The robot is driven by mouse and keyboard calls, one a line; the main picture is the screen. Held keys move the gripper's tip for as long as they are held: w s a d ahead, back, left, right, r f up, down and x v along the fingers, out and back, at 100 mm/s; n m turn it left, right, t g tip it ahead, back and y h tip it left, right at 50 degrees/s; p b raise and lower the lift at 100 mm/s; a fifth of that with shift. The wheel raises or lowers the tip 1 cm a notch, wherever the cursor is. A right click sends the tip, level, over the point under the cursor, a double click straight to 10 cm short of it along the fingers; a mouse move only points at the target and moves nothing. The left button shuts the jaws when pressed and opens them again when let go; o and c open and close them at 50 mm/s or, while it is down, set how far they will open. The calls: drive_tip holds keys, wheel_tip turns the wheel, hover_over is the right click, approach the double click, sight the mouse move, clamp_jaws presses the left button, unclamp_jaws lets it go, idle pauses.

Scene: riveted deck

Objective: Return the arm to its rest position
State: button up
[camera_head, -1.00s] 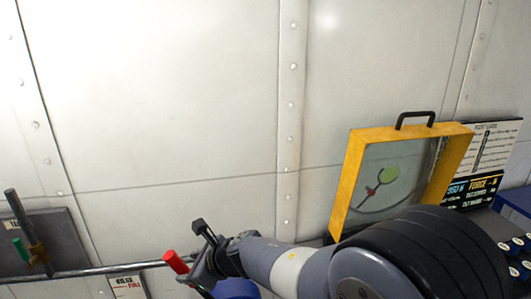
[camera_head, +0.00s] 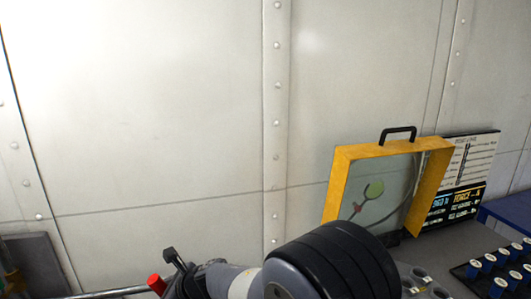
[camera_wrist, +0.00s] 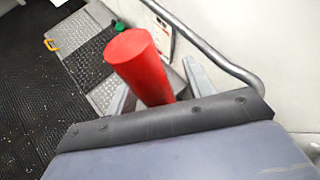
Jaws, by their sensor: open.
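My gripper (camera_wrist: 160,88) is open in the wrist view, with a pale grey finger on either side of a red cylinder (camera_wrist: 138,62). The cylinder stands between or just beyond the fingers; I cannot tell whether it touches either one. In the head view the red cylinder (camera_head: 157,285) shows at the bottom edge, beside the dark end of my arm. The arm reaches in low from the bottom centre, and its large black-ringed joint hides part of the bench. The fingertips are not clear in the head view.
A yellow-framed clear case (camera_head: 343,188) with a black handle stands behind my arm, near a printed board (camera_head: 470,170). A grey rail (camera_wrist: 205,45) runs along the wall. The riveted wall (camera_head: 140,120) above is bare.

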drive_tip(key=shift+s+a, duration=0.1)
drive_tip(key=shift+a, duration=0.05)
drive_tip(key=p+v, duration=0.1)
drive_tip(key=v, duration=1)
drive_tip(key=x, duration=1)
drive_tip(key=shift+a+f+b, duration=0.25)
drive_tip(key=shift+f+b, duration=0.05)
drive_tip(key=shift+b, duration=0.05)
drive_tip(key=shift+w+a+f, duration=0.1)
drive_tip(key=shift+w+f, duration=0.15)
drive_tip(key=shift+w, duration=0.05)
drive_tip(key=shift+w+d+r+y+b, duration=0.15)
drive_tip(key=shift+d+r+y+b, duration=0.35)
drive_tip(key=shift+d, duration=0.4)
drive_tip(key=shift+r, duration=0.1)
